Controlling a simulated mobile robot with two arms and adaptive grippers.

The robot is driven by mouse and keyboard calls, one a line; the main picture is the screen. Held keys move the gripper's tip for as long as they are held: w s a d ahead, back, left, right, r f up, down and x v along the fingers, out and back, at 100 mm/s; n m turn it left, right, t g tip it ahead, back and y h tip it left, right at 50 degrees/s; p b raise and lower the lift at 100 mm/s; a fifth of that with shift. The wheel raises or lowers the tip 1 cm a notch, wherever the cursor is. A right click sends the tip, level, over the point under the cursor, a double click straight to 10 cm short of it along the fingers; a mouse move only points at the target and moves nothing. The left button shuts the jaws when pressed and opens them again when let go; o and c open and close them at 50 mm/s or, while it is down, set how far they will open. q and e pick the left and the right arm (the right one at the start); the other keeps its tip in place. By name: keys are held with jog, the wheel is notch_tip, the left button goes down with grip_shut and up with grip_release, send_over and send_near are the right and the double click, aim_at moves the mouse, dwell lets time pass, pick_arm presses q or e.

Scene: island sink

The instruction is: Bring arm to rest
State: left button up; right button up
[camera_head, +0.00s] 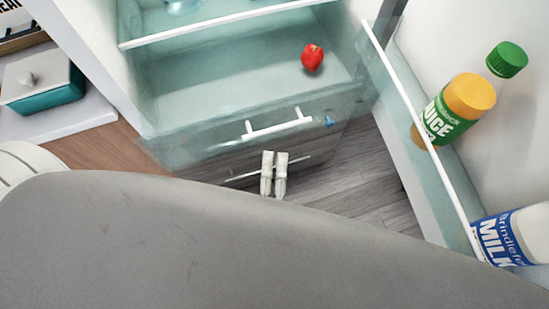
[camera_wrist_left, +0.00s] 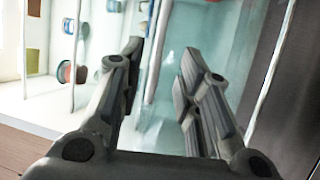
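My left gripper (camera_head: 273,173) shows in the head view as two pale fingers side by side, in front of the fridge's lower drawer front. In the left wrist view my left gripper (camera_wrist_left: 160,52) has its two dark fingers apart, with nothing between them. It is empty. I cannot tell whether it touches the drawer front. A large grey surface covers the bottom of the head view and hides the rest of the arm. My right gripper is not in view.
The fridge stands open. A red fruit or vegetable (camera_head: 312,57) lies on a glassy shelf above a white drawer handle (camera_head: 277,127). The open door's rack (camera_head: 425,150) holds a juice bottle (camera_head: 455,110) and a milk bottle (camera_head: 510,236). A teal box (camera_head: 45,90) stands at left. Wooden floor shows below.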

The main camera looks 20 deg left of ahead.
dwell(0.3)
pick_arm(q)
jog(key=d+f+m+g+h, duration=0.35)
jog(key=f+m+h, duration=0.25)
jog(key=f+m, duration=0.7)
jog(key=s+a+f+m+g+h, duration=0.1)
jog(key=s+a+f+m+g, duration=0.15)
jog(key=f, duration=0.75)
jog(key=s+a+f+m+g, duration=0.1)
jog(key=s+f+g, duration=0.25)
jog(key=f, duration=0.65)
jog(key=s+a+f+m+g+y, duration=0.3)
jog(key=s+a+f+g, duration=0.6)
jog(key=s+a+f, duration=0.6)
jog(key=shift+s+a+m, duration=0.45)
jog(key=shift+a+m, duration=0.15)
jog(key=shift+m, duration=0.65)
jog(key=shift+f, duration=0.1)
jog(key=shift+s, duration=0.1)
